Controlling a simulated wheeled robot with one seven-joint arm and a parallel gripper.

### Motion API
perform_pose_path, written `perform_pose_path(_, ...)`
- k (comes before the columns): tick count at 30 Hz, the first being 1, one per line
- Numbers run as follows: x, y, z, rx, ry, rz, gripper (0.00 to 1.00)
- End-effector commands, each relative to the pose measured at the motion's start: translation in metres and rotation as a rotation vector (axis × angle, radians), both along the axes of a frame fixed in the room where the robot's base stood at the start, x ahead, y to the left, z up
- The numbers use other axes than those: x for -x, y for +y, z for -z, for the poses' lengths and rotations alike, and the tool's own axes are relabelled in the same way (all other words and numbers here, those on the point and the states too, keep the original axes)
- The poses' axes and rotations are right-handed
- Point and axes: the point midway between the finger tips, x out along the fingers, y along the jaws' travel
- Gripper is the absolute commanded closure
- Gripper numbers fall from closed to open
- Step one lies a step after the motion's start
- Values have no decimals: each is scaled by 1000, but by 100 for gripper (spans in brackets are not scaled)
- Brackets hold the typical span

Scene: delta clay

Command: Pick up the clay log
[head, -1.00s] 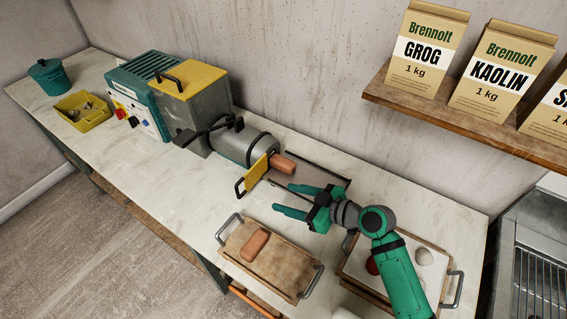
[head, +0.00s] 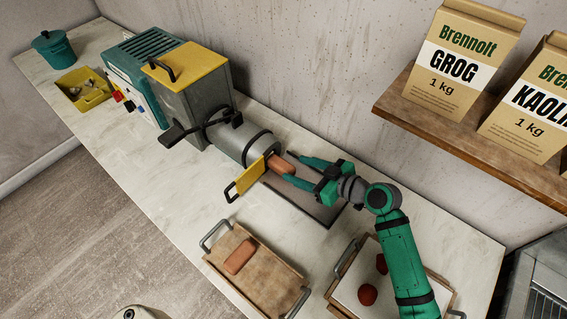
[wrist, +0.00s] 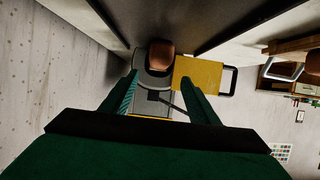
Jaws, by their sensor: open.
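A reddish-brown clay log (head: 281,164) sticks out of the round mouth of the grey machine barrel (head: 243,138). It also shows end-on in the wrist view (wrist: 160,55). My green gripper (head: 295,171) is open, its two fingers pointing at the log, with the tips close to its free end. In the wrist view the log lies ahead, between the lines of the fingers (wrist: 158,88). I cannot tell whether the fingertips touch it. A second clay log (head: 240,256) lies in the wooden tray (head: 272,272) at the front.
A yellow plate with a black handle (head: 250,178) stands beside the barrel mouth, near one finger. A dark flat tray (head: 316,205) lies below the gripper. A second tray (head: 345,294) with red lumps is under my arm. A shelf (head: 450,140) with bags overhangs at right.

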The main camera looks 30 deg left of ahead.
Motion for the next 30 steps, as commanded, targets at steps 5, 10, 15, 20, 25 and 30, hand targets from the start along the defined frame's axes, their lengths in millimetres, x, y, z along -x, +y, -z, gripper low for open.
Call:
perform_pose_path(5, -3, 22, 10, 0, 2, -1, 45)
perform_pose_path(10, -5, 30, 14, 1, 0, 1, 45)
perform_pose_path(15, -7, 48, 24, 1, 2, -1, 45)
perform_pose_path(20, -11, 67, 33, 1, 1, -2, 45)
perform_pose_path(25, -12, 74, 36, 1, 1, 1, 45)
perform_pose_path(30, -12, 74, 36, 1, 1, 1, 45)
